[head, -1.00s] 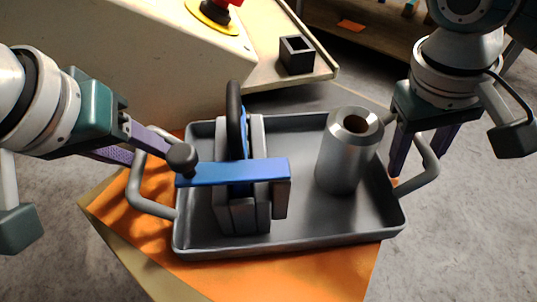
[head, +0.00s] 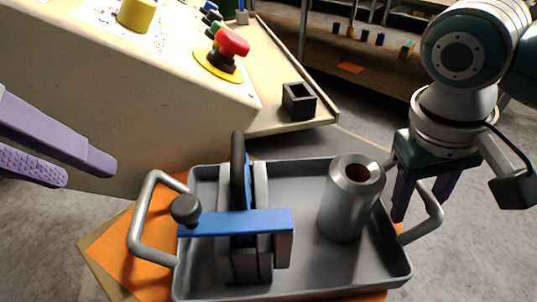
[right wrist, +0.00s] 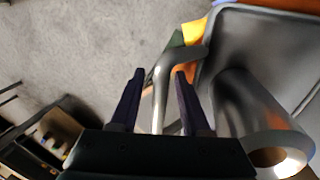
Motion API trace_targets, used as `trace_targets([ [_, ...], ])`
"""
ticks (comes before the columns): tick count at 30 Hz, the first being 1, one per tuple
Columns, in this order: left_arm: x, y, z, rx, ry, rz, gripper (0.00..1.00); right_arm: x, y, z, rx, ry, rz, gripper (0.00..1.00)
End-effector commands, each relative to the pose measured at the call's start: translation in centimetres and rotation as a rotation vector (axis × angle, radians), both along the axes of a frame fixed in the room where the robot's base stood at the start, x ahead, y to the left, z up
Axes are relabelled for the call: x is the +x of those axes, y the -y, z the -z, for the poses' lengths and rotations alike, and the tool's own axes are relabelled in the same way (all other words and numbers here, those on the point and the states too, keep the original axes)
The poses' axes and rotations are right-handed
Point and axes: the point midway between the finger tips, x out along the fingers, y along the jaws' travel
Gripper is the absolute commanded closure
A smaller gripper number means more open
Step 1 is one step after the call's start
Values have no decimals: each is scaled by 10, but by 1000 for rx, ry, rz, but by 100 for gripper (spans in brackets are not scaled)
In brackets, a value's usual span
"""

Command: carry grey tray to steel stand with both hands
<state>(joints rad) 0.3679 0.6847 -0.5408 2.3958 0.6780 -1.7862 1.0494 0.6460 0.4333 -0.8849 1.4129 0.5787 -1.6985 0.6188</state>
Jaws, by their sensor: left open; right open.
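The grey tray (head: 300,275) lies on an orange surface, with a looped handle at each end. It carries a steel cylinder (head: 340,215) with a hole in its top and a grey block tool with a blue bar (head: 250,222) and black knob. My left gripper (head: 86,172) is open and empty, up and left of the left handle (head: 137,225), clear of it. My right gripper (head: 424,195) is open at the right handle (head: 432,220). In the right wrist view its fingers (right wrist: 160,74) stand either side of that handle (right wrist: 160,95). I cannot make out a steel stand.
A beige control console (head: 110,110) with a red button (head: 231,42) stands behind the tray. A black square holder (head: 299,100) sits on its side ledge. A wooden shelf (head: 350,60) is at the back. Grey floor shows on both sides of the orange-topped support (head: 105,250).

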Motion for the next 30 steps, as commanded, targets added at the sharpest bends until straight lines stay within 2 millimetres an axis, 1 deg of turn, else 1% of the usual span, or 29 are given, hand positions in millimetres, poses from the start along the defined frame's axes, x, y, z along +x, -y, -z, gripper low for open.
trace_targets([
  [2, -1, -1, -2, 1, 1, -1, 53, 1, -2, -7, 2, 3, -1, 53],
  [5, -1, -1, -2, 1, 0, 0, 53, 1, -5, -23, 2, 6, -1, 53],
  [11, -1, 0, -2, 1, 0, 0, 53, 1, -16, -71, 3, 7, -3, 53],
  [12, -1, 0, -2, 1, 0, 0, 53, 2, -16, -81, 1, 11, -3, 53],
  [15, -1, 0, -1, 0, 0, 0, 53, 1, -19, -99, -3, 9, -4, 53],
  [21, -1, 0, -1, 0, 0, 0, 53, 0, -23, -114, 0, 6, -2, 53],
  [30, 0, 0, -1, 0, 0, 1, 53, -1, -24, -116, 1, 1, 1, 53],
])
